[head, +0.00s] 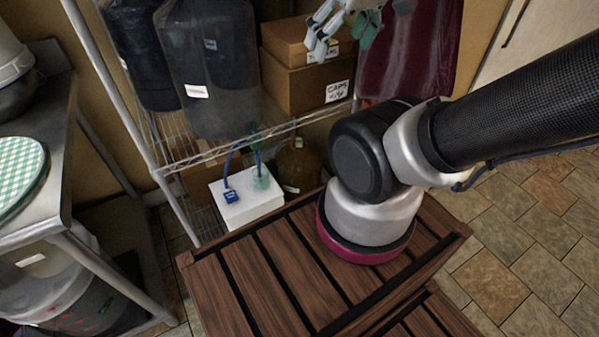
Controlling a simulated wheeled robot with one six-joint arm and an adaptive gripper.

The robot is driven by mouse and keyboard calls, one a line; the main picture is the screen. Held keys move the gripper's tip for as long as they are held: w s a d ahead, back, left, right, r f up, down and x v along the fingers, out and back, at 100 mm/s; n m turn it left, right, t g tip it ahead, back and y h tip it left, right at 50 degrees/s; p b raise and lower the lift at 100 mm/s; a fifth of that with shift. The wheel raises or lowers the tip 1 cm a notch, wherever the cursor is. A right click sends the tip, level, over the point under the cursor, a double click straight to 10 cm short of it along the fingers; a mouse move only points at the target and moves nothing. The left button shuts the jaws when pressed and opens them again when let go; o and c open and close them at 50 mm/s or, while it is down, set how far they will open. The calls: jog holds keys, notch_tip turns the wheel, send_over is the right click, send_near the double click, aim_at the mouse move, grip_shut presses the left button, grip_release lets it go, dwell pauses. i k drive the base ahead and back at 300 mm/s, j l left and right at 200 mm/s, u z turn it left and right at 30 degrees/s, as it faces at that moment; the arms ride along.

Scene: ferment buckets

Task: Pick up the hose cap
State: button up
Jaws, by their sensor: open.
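I cannot clearly make out a hose cap. A white box (248,203) stands by the wire shelving, left of my arm. On it sit a small dark blue block (231,196) and a translucent green cup-like piece (262,181). A thin blue hose (228,165) rises from the block and another from the green piece. Which of these parts, if any, is the hose cap is too small to tell. My arm reaches in from the right and bends down over a slatted wooden surface (237,285). My gripper does not show in this view.
A wire shelf (222,150) holds dark containers (208,70) and cardboard boxes (303,85). A brown glass jug (298,168) stands behind the white box. A metal table (52,150) is at the left. Gloves (322,28) hang at the top. Tiled floor (540,225) is clear at the right.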

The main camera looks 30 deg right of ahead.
aim_at(230, 196)
jog(key=j+z, duration=0.9)
jog(key=j, duration=0.2)
jog(key=k+j+z, duration=0.2)
jog(key=j+z, duration=0.2)
jog(key=k+j+u, duration=0.1)
jog(key=k, duration=0.35)
